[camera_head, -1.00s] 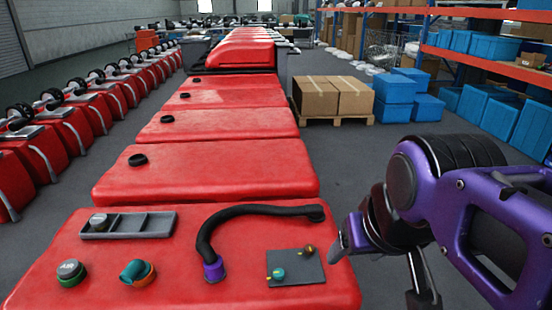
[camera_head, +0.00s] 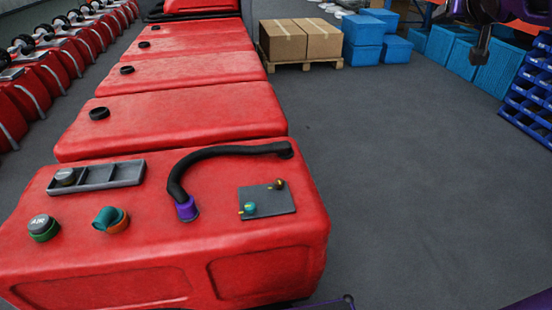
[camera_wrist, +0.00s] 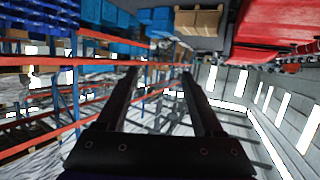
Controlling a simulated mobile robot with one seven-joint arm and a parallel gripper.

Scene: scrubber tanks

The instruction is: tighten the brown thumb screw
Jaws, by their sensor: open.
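The brown thumb screw (camera_head: 279,184) stands at the upper right corner of a dark grey plate (camera_head: 284,205) on the nearest red tank (camera_head: 230,240). A teal thumb screw (camera_head: 250,208) is at the plate's left side. How far either screw is turned in is too small to tell. My gripper (camera_wrist: 160,73) is open and empty in the wrist view, facing shelves and windows, away from the plate. In the head view only a dark part of my arm's end shows at the top right, well apart from the tank.
A black hose (camera_head: 220,152) with a purple collar arches behind the plate. Grey tray (camera_head: 100,176), AIR cap (camera_head: 42,227) and teal-and-orange fitting (camera_head: 110,219) lie left. Boxes on a pallet (camera_head: 290,40), blue bins (camera_head: 362,38) and a blue rack (camera_head: 530,95) stand beyond clear floor.

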